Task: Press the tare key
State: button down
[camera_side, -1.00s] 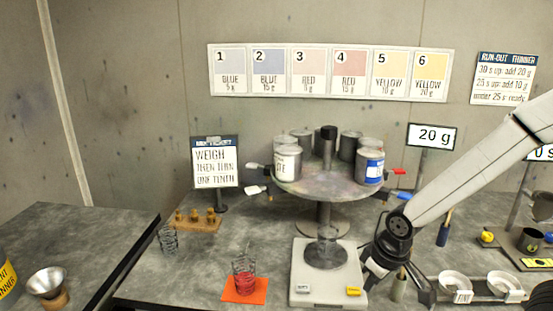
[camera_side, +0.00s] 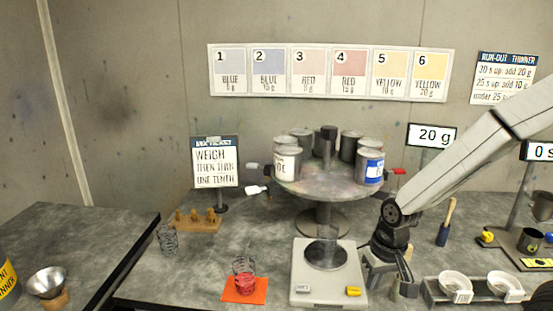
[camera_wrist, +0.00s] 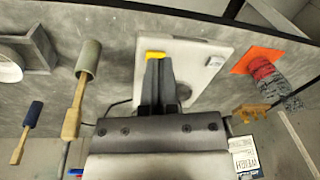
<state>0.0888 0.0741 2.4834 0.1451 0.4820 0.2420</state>
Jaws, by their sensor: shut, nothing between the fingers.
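The white scale (camera_side: 313,291) stands on the bench with a dark round pan (camera_side: 326,256). Its front edge carries a yellow key (camera_side: 353,291) and a grey key (camera_side: 302,288); their lettering is too small to read. My gripper (camera_side: 374,280) is shut and empty, pointing down just right of the scale. In the wrist view, the shut fingertips (camera_wrist: 157,62) overlap the yellow key (camera_wrist: 155,55), while the grey key (camera_wrist: 215,62) lies off to the right. I cannot tell whether the fingertips touch the yellow key.
A turntable with several cans (camera_side: 287,163) stands behind the scale. A tray with white dishes (camera_side: 455,283) and a brush (camera_side: 446,222) are close on the right.

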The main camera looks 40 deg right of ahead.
jog(key=d+m+g+y, duration=0.1)
jog(key=m+y, duration=0.1)
jog(key=m, duration=0.4)
jog(key=r+m+t+y, duration=0.15)
jog(key=m+y, duration=0.45)
jog(key=m, duration=1.2)
send_over(357, 289)
jog(key=shift+r, duration=0.1)
jog(key=shift+f, duration=4.4)
jog(key=shift+f, duration=0.85)
jog(key=shift+r, duration=0.85)
